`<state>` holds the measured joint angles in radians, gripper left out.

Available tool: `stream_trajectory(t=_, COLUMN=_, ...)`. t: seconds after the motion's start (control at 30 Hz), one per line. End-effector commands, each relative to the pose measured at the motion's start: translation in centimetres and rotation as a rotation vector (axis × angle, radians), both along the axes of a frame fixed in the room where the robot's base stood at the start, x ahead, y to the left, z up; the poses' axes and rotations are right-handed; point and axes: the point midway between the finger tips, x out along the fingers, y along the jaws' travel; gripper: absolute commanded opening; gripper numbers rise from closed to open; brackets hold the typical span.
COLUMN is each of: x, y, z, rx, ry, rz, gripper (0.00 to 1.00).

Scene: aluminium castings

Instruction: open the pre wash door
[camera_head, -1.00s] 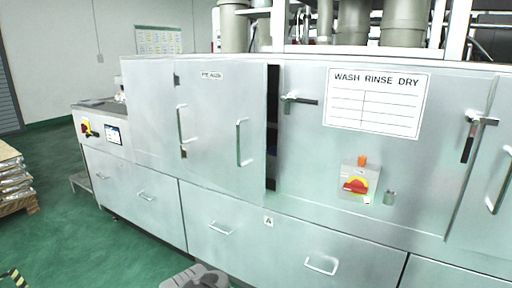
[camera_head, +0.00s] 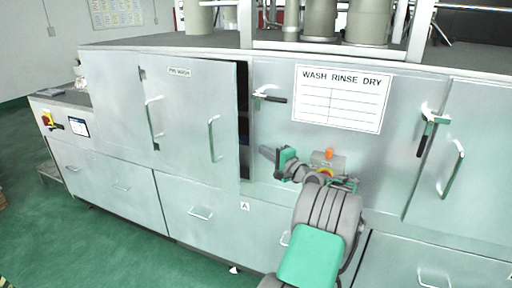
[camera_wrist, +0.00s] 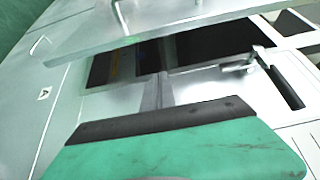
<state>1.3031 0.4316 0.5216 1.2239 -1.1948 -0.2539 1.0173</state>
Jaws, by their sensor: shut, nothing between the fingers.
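The pre wash door (camera_head: 185,112) is a pale metal panel, slightly ajar, with a dark gap (camera_head: 243,130) along its right edge. Its upright bar handle (camera_head: 212,139) is near that edge. In the wrist view the door (camera_wrist: 180,31) stands out from the frame, with the dark opening (camera_wrist: 215,47) beside it. My gripper (camera_head: 264,152) is shut and empty, just right of the gap, pointing left towards it. In the wrist view my gripper's narrow grey fingers (camera_wrist: 153,97) point at the opening; I cannot tell whether they touch the door.
A latch with a black grip (camera_head: 270,98) is right of the gap; it also shows in the wrist view (camera_wrist: 286,88). Drawers (camera_head: 205,195) lie below. Green floor (camera_head: 120,245) is free at front left.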

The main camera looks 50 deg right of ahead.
Motion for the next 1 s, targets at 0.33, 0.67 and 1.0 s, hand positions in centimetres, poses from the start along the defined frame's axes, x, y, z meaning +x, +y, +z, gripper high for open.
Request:
stream_trajectory(t=0.33, x=7.0, y=-1.1, z=0.1, rx=-0.003, ry=0.004, rz=0.004, gripper=0.00)
stream_trajectory(t=0.67, x=7.8, y=1.9, z=0.2, rx=-0.003, ry=0.005, rz=0.000, gripper=0.00)
stream_trajectory(t=1.0, x=7.7, y=2.5, z=0.0, rx=-0.004, ry=0.005, rz=0.000, gripper=0.00)
